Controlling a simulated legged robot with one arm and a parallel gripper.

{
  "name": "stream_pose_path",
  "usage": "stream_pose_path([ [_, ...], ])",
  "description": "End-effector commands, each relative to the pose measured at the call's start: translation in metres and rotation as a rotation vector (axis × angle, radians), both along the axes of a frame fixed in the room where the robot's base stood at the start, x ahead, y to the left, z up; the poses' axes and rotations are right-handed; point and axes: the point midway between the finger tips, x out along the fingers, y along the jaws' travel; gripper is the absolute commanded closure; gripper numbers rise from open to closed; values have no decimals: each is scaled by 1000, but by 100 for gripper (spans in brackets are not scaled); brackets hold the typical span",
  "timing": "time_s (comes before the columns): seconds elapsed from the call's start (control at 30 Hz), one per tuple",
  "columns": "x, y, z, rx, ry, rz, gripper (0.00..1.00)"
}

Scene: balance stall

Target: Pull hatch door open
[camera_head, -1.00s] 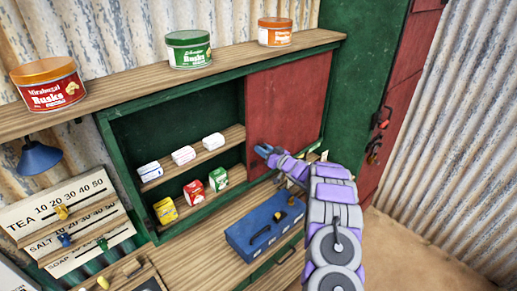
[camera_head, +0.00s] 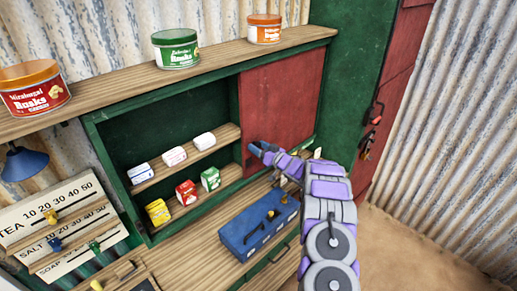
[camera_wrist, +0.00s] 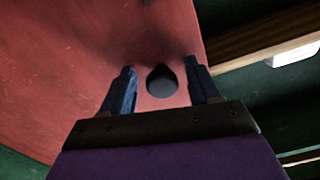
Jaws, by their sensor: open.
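The red hatch door (camera_head: 283,98) covers the right part of the green cabinet, and the left part stands uncovered. My gripper (camera_head: 258,149) is at the door's lower left area. In the wrist view, my gripper (camera_wrist: 162,88) is open, with a dark round knob (camera_wrist: 161,81) between its two blue fingers and the red door (camera_wrist: 60,70) behind it. I see a gap between the knob and each finger. The knob is hidden behind my gripper in the head view.
Shelves in the cabinet (camera_head: 88,130) hold several small boxes. A blue case (camera_head: 258,222) lies on the counter below my arm. Rusks tins (camera_head: 181,52) stand on the top shelf. A red door with a dark latch (camera_head: 373,120) is at right, beside bare floor.

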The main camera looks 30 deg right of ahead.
Motion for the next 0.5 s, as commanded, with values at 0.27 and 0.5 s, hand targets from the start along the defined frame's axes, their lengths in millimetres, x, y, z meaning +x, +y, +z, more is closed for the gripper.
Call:
stream_pose_path([
  [0.27,-17,-6,2,-2,-1,-3,39],
  [0.5,-62,-21,0,2,1,-5,39],
])
